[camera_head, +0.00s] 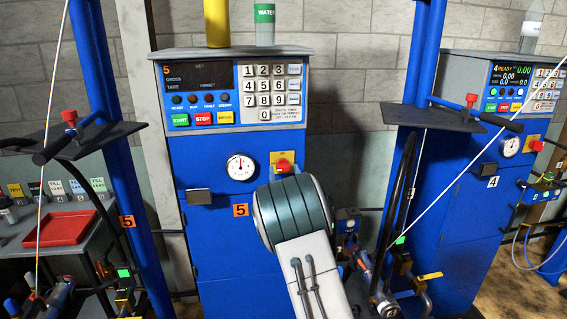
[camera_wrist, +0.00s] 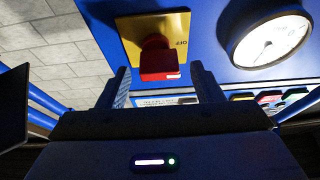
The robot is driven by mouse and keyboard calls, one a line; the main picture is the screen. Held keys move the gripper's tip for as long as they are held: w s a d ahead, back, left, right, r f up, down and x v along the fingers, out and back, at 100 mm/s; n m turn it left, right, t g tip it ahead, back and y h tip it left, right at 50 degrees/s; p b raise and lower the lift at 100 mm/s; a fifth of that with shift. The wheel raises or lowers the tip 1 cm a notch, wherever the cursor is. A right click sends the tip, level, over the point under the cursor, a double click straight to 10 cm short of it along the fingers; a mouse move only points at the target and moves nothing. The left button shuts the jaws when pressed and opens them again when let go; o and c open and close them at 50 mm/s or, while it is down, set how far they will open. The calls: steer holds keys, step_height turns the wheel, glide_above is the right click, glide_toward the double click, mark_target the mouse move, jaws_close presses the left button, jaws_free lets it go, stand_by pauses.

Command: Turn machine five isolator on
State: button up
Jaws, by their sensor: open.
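Machine five is a blue cabinet (camera_head: 225,262) with an orange 5 label, in the middle of the head view. Its isolator (camera_head: 284,163) is a red knob on a yellow plate, right of the gauge, partly covered by my arm. In the wrist view the red knob (camera_wrist: 157,62) shows close up, with OFF lettering, appearing upside down, on the yellow plate beside it. My gripper (camera_wrist: 162,72) is open, one finger on each side of the knob in the picture. Contact cannot be told. My arm hides the gripper in the head view. Machine five's display (camera_head: 200,77) is mostly dark.
A round gauge (camera_head: 240,167) sits close to the isolator, with the button panel (camera_head: 203,118) above. Blue posts (camera_head: 103,90) with dark shelves stand on both sides. Machine four (camera_head: 470,215), with a lit display, stands at the right. A red tray (camera_head: 60,228) lies at the left.

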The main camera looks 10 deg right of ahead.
mark_target(283, 166)
steer(key=shift+p+x, duration=0.3)
steer(key=shift+x, duration=1)
steer(key=c, duration=1)
